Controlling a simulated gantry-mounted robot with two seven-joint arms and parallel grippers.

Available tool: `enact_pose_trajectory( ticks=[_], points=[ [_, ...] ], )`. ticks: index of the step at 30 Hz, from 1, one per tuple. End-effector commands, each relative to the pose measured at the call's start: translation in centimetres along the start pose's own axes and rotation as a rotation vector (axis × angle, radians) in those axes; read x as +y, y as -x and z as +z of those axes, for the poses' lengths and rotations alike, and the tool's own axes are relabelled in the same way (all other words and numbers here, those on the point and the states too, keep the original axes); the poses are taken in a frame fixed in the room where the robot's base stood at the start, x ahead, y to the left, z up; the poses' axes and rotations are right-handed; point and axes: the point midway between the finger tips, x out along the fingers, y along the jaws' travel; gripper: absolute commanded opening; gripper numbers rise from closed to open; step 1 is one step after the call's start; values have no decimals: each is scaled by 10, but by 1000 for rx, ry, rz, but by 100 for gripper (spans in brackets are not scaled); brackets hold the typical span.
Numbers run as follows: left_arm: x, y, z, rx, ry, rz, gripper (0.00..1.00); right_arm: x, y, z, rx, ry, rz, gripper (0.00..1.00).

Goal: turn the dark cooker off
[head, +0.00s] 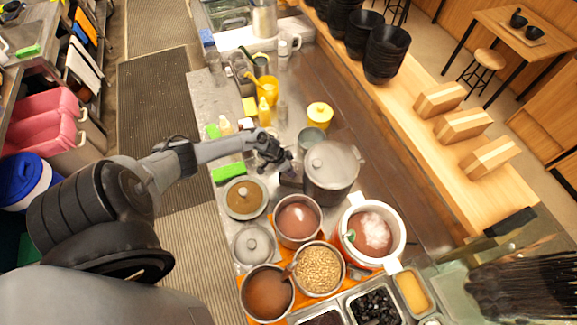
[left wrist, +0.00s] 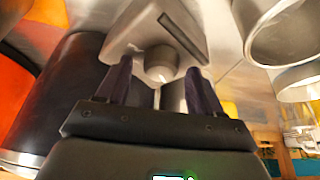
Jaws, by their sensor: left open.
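The dark cooker (head: 332,178) is a large grey lidded pot on the steel counter, in the middle of the head view. My left gripper (head: 284,163) reaches in from the left and is close to the cooker's left side. The knob sits on a light grey panel (left wrist: 130,30) with a dark slot. I cannot tell whether the fingers touch the knob. My right gripper is not in view.
A white cooker (head: 398,222) is to the right. A wooden ledge runs along the right.

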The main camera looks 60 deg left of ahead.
Motion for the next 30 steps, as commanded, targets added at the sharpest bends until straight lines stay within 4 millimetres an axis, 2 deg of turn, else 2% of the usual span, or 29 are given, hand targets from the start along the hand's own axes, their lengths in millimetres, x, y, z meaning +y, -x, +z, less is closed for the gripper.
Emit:
enact_pose_trajectory(
  ticks=[8, 24, 30],
  points=[
    [-1, 8, 1, -2, -1, -1, 66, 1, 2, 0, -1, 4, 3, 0],
    [0, 85, 1, -2, -4, -1, 66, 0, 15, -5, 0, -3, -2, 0],
    [0, 103, 0, -1, -1, -1, 66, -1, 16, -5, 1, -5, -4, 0]
  ],
)
